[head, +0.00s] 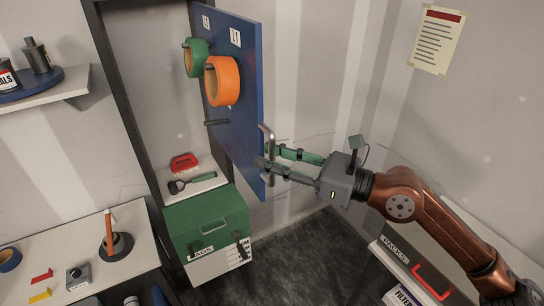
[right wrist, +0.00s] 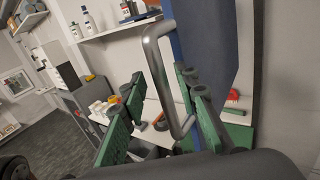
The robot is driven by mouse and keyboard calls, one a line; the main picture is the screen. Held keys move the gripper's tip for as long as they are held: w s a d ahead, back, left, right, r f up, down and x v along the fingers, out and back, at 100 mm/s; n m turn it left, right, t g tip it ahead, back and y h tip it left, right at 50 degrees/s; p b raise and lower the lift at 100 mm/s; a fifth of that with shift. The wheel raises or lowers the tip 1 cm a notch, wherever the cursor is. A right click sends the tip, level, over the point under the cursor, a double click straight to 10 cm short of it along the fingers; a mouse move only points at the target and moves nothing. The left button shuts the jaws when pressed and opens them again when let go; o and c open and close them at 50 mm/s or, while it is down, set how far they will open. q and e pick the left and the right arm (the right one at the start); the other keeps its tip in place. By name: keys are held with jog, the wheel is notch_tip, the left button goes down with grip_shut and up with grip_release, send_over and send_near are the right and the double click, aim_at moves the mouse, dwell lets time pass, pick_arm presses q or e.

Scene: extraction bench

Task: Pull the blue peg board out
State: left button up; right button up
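The blue peg board (head: 246,112) stands upright, reaching out of a tall dark-framed bay. A green tape roll (head: 196,57) and an orange tape roll (head: 222,81) hang on its face. A grey metal handle (head: 269,143) is on its front edge; the handle also shows in the right wrist view (right wrist: 153,62). My right gripper (head: 268,158) is at the handle, its green fingers on either side of it. In the right wrist view the fingers (right wrist: 158,88) are apart, with clear space around the bar, so the gripper is open. My left gripper is not in view.
A green case (head: 205,222) stands low in the bay, below a shelf with a red item (head: 184,162). A bench (head: 60,240) with small items is at left. A grey box with a red handle (head: 412,262) is at lower right. Floor in front looks clear.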

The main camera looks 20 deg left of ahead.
jog(key=shift+d, duration=0.15)
jog(key=s+d, duration=0.1)
jog(key=d, duration=1)
jog(key=shift+d, duration=0.35)
